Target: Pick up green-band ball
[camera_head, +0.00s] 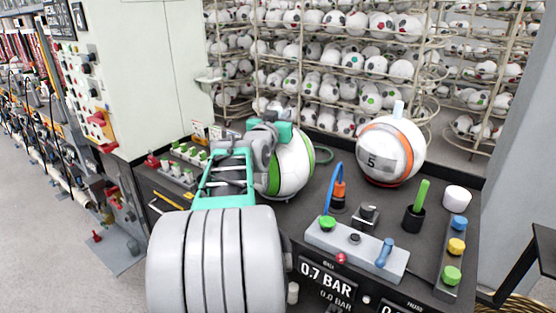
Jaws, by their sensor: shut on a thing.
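The green-band ball (293,167) is white with a green stripe and sits at the back left of the dark worktop. My gripper (272,140), grey with teal parts, is shut on the ball at its upper left side. My arm hides the ball's left part. Whether the ball touches the worktop is hard to tell.
An orange-band ball (391,151) marked 5 stands to the right. In front are a grey control block (357,246) with a blue hose, a black cup (414,218) with a green stick, a white cup (456,198) and a button strip (453,250). Ball racks (345,60) stand behind.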

